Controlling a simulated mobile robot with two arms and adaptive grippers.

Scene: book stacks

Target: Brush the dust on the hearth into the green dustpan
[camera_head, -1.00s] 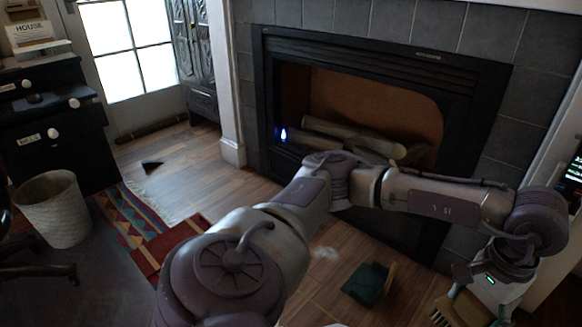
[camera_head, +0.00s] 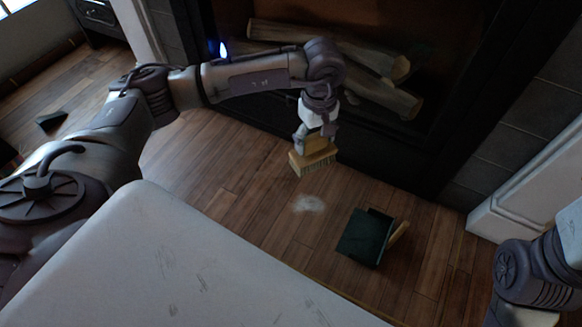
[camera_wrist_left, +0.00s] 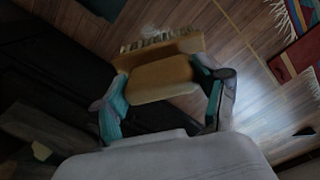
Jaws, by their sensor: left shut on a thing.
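A pale smudge of dust (camera_head: 308,203) lies on the wooden floor before the fireplace. The green dustpan (camera_head: 364,236) lies just right of it, its wooden handle pointing right. My left gripper (camera_head: 314,143) is shut on a wooden brush (camera_head: 314,160) with pale bristles, up and slightly left of the dust in the head view; I cannot tell how high it is above the floor. In the left wrist view, the fingers of the gripper (camera_wrist_left: 164,88) close on both sides of the brush's tan block (camera_wrist_left: 162,78). My right arm shows at the lower right, its gripper out of view.
The dark fireplace (camera_head: 400,150) with logs (camera_head: 330,50) stands behind the brush. A white trim block (camera_head: 510,205) borders it on the right. A small dark wedge (camera_head: 51,120) lies on the floor at left. Floor around the dust and dustpan is clear.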

